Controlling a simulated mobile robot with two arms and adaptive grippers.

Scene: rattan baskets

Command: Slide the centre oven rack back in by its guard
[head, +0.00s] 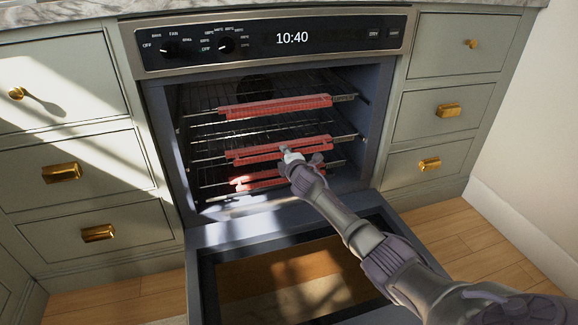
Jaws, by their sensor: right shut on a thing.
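The oven (170,130) stands open with three racks inside, each with a red guard along its front edge. The centre rack (208,157) has its red guard (250,153) in the middle of the cavity. The upper guard (275,107) is above it, and the lower guard (250,181) is below, partly hidden by my right arm. My right gripper (291,153) is at the centre guard, right of its middle, and is shut on it. The fingertips are small and partly hidden against the guard. My left gripper is out of view.
The oven door (210,285) is folded down in front, below my right arm. Cabinets with brass handles (62,172) flank the oven on both sides. A control panel (270,42) reading 10:40 is above the cavity.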

